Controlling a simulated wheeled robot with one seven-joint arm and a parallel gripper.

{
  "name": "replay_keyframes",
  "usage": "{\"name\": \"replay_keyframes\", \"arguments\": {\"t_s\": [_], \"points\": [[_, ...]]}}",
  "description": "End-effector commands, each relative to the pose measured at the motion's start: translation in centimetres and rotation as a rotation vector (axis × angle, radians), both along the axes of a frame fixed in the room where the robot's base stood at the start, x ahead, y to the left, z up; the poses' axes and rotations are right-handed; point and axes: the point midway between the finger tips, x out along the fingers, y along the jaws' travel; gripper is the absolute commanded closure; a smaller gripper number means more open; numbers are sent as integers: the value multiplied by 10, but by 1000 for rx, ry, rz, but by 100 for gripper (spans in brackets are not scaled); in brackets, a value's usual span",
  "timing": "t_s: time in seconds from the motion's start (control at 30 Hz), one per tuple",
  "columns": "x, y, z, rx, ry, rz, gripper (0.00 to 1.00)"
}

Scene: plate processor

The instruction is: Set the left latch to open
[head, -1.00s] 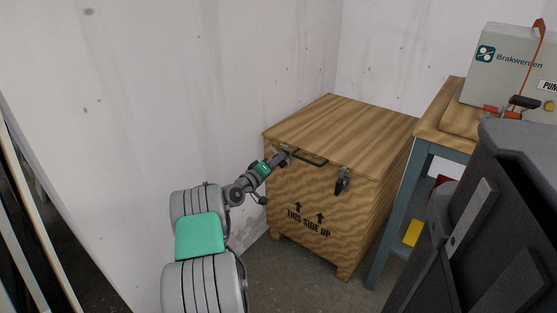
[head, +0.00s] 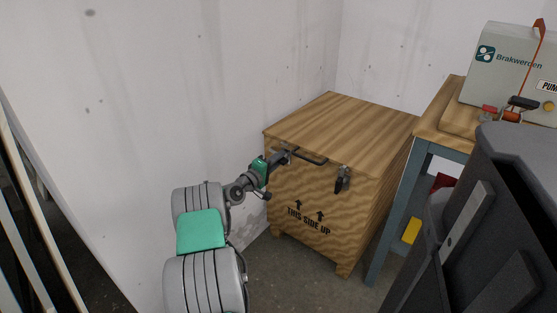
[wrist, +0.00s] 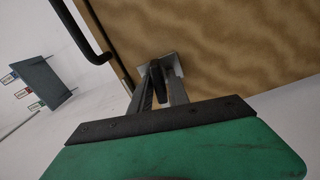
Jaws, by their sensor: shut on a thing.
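A wooden crate (head: 310,195) with a lid (head: 338,128) stands against the wall in the head view. My gripper (head: 285,155) is at the upper left of its front face, at the left latch. In the wrist view the left latch's dark lever (wrist: 156,78) sits between the two fingers of my gripper (wrist: 160,92), in front of a light metal plate on the wood. My gripper is shut on the lever. The latch is mostly hidden by the gripper in the head view. The right latch (head: 342,180) hangs at the right of the front face.
A dark bar handle (head: 308,158) is on the crate's front edge between the latches; it also shows close by in the wrist view (wrist: 84,35). A workbench (head: 425,145) with a grey machine (head: 510,75) stands right. A dark grey bin (head: 490,215) is in the right foreground.

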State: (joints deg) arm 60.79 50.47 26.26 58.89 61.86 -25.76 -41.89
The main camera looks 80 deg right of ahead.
Motion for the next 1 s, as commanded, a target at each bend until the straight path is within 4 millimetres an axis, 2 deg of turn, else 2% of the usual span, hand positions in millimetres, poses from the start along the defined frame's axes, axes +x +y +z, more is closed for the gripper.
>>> {"name": "replay_keyframes", "arguments": {"t_s": [0.17, 0.2, 0.33, 0.57, 0.67, 1.0], "points": [[0, 1, -2, 4, 1, -2, 100], [0, 1, -2, 4, 1, -1, 75], [0, 0, -2, 2, 0, -1, 65], [0, 1, -1, 1, -1, 0, 65], [4, 8, 1, 1, -2, 1, 65], [29, 65, 1, 3, 1, 1, 65]]}}
